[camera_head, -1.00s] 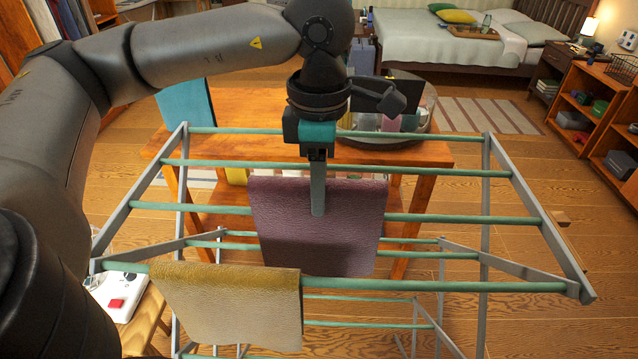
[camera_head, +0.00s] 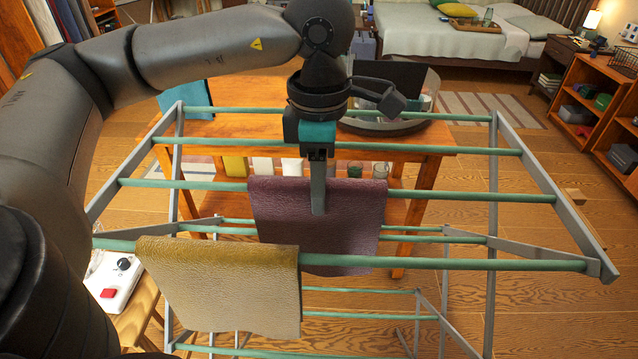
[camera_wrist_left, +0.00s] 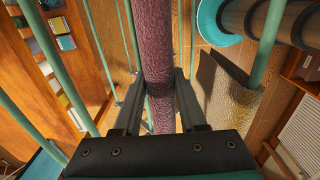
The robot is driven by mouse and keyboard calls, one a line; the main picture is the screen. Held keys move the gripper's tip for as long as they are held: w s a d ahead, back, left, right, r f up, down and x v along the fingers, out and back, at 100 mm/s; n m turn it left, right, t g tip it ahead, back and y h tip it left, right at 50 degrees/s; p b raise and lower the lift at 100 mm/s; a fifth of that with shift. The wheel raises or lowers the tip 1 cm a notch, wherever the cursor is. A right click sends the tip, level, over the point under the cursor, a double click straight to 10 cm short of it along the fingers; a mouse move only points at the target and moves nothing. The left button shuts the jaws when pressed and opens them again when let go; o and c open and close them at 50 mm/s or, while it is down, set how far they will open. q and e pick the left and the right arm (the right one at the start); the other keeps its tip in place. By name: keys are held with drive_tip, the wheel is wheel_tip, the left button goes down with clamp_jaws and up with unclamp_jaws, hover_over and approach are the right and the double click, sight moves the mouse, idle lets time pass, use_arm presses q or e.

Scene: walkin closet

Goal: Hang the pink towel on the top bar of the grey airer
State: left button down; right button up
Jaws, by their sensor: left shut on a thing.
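The pink towel, a dusky mauve cloth (camera_head: 345,240), hangs folded at the airer's third bar from the back. Its top edge shows slightly above that bar; I cannot tell whether it rests on it. My left gripper (camera_head: 318,205) reaches down from above and is shut on the towel's top fold. In the left wrist view the towel (camera_wrist_left: 155,60) runs between the two fingers (camera_wrist_left: 160,95). The grey airer (camera_head: 545,185) has several green bars; the front bar passes before the towel's lower part. My right gripper is not in view.
A mustard towel (camera_head: 220,285) hangs over the front bar at the left. An orange wooden table (camera_head: 425,150) with a glass-sided tray (camera_head: 395,122) stands behind the airer. A white device with a red button (camera_head: 112,285) sits on a stool at left. The bars right of the towel are bare.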

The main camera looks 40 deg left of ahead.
use_arm(q)
drive_tip(key=shift+c, duration=2.2)
unclamp_jaws()
drive_tip(key=shift+o, duration=0.3)
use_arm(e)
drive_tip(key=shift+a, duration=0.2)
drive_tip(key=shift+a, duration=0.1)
use_arm(q)
wheel_tip(320, 180, up, 15)
drive_tip(key=p, duration=0.4)
drive_tip(key=shift+r, duration=0.15)
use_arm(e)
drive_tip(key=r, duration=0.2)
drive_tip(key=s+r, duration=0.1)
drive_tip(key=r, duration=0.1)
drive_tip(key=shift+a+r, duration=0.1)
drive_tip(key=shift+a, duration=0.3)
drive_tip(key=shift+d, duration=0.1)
